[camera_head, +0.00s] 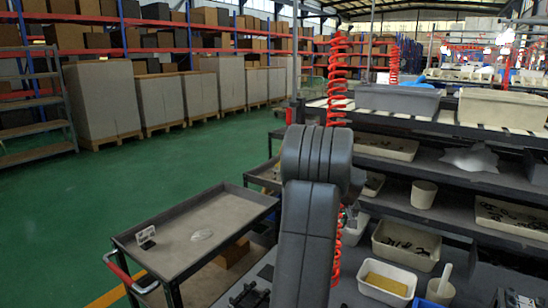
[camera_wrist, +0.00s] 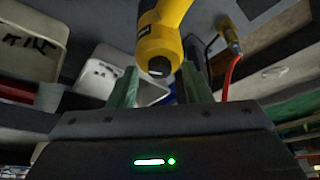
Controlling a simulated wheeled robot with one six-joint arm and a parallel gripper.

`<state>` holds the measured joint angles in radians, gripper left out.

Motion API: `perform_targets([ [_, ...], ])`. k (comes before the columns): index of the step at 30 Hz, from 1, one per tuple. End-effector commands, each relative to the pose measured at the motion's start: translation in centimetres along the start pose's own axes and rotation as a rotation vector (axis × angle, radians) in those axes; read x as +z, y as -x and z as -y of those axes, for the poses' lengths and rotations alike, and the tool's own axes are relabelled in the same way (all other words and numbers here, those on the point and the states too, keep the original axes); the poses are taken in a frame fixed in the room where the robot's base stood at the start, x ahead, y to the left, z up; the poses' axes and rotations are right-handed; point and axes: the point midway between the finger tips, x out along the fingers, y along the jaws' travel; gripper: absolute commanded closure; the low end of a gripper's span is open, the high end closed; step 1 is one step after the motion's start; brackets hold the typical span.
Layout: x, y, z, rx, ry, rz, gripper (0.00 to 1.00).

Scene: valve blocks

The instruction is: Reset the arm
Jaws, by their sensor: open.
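My own dark arm (camera_head: 312,200) stands upright in the middle of the head view, its upper link bent over at the top. It hides my gripper there. In the wrist view my gripper (camera_wrist: 160,80) is open, with a greenish finger on each side. A yellow tool (camera_wrist: 165,35) with a dark tip shows between and beyond the fingers. The fingers are not closed on it; whether it touches either one I cannot tell.
A grey cart (camera_head: 205,232) with a small card stand is at left. Shelves at right hold bins (camera_head: 398,238) and a beige cup (camera_head: 423,194). Red coiled hoses (camera_head: 338,80) hang close to my arm. A red hose (camera_wrist: 228,75) shows in the wrist view. Green floor (camera_head: 80,215) is open at left.

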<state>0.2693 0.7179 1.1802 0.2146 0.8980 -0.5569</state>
Motion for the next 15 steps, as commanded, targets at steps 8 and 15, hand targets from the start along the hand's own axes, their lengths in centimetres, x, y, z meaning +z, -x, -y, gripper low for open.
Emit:
perform_targets([
  [8,-0.02,0.03,0.25,0.063,-0.153,0.000,0.55],
  [15,-0.01,-0.01,0.34,0.116,-0.279,0.001,0.55],
])
